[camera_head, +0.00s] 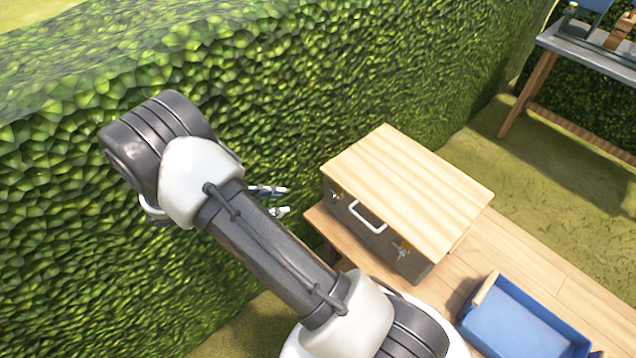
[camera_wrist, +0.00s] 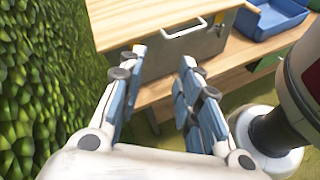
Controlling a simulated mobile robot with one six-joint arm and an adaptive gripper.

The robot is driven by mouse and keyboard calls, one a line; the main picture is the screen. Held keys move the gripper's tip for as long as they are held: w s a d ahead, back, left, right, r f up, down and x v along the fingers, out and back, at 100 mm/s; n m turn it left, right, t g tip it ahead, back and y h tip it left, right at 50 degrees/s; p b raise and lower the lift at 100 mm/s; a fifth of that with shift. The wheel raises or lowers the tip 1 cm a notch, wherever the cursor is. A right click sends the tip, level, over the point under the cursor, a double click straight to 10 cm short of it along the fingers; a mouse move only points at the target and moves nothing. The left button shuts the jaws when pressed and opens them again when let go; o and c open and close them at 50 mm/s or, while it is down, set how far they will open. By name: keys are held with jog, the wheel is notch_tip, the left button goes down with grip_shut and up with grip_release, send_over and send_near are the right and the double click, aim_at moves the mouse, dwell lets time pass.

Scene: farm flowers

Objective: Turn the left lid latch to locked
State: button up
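A dark grey box (camera_head: 377,233) with a pale wooden lid (camera_head: 408,185) stands on a wooden bench. A white handle (camera_head: 367,216) is on its front, and the handle also shows in the wrist view (camera_wrist: 183,28). The left latch (camera_head: 337,196) is a small metal piece near the front's left end. The right latch (camera_head: 402,249) is near the right end. Whether either is locked is too small to tell. My gripper (camera_head: 282,201) is open and empty, left of the box and apart from it. In the wrist view its fingers (camera_wrist: 160,72) stand apart, facing the box front.
A blue tray (camera_head: 515,318) stands on the bench (camera_head: 500,247) right of the box. A tall green hedge (camera_head: 290,80) runs behind and left of my arm. A grey-topped table (camera_head: 590,52) stands at the far right on grass.

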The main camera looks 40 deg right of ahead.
notch_tip(320, 180, down, 10)
jog(key=n+t+h+p, duration=0.2)
jog(key=n+h, duration=0.2)
jog(key=n, duration=0.1)
jog(key=n+t+h, duration=0.2)
jog(key=n+t, duration=0.1)
send_near(333, 198)
jog(key=d, duration=0.8)
jog(key=shift+w+d+r, duration=0.1)
jog(key=shift+w+d, duration=0.05)
jog(key=shift+w, duration=0.15)
jog(key=shift+c, duration=0.2)
grip_shut()
